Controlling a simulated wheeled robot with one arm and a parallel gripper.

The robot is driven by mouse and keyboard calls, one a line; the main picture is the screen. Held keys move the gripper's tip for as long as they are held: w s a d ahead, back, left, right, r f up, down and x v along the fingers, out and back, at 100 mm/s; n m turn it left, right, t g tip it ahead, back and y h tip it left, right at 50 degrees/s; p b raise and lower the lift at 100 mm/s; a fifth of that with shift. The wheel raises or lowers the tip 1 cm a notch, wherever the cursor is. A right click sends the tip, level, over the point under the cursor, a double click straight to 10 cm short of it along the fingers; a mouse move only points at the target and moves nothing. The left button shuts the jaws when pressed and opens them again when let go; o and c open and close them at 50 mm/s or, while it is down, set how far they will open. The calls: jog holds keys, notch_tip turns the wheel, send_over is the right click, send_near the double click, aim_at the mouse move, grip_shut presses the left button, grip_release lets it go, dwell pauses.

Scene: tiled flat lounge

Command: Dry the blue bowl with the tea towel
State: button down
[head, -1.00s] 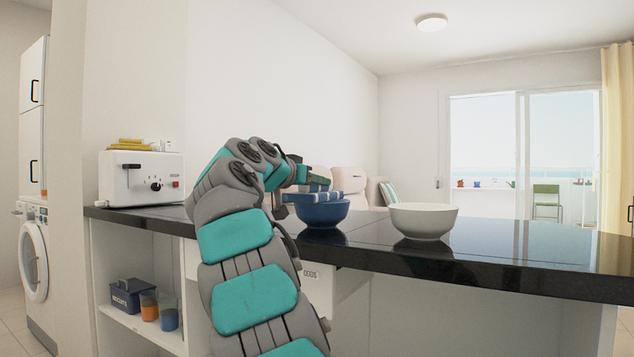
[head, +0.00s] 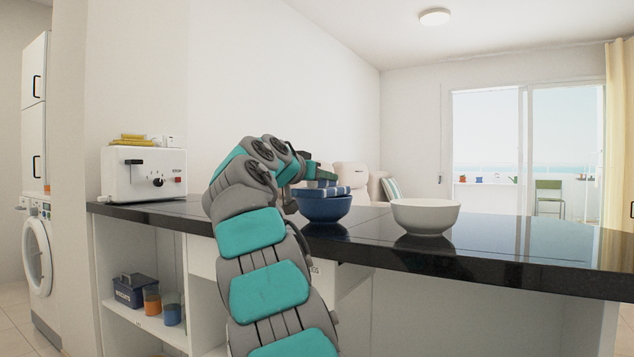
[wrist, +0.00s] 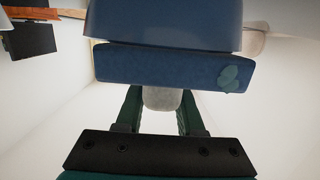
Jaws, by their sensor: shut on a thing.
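The blue bowl (head: 325,208) stands upright on the dark countertop, left of a white bowl. Blue folded cloth (wrist: 165,65) with a small leaf mark fills the top middle. The bowl's inside is hidden.
The white bowl (head: 425,216) stands close on the right. A white toaster (head: 144,174) stands at the counter's left end. The glossy black countertop (head: 520,248) is clear to the right. A basket and jars sit on the shelf below.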

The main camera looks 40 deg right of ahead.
aim_at(336, 188)
jog(key=shift+s+d+f+b, duration=0.1)
jog(key=shift+s+d+b, duration=0.15)
jog(key=shift+s, duration=0.3)
jog(key=shift+s+d+r+b, duration=0.1)
jog(key=shift+s+d+b, duration=0.1)
jog(key=shift+s+b, duration=0.25)
jog(key=shift+s+d+f+b, duration=0.1)
jog(key=shift+s+d+b, duration=0.1)
jog(key=shift+s, duration=0.45)
notch_tip(336, 188, up, 3)
jog(key=p, duration=0.2)
jog(key=shift+p, duration=0.4)
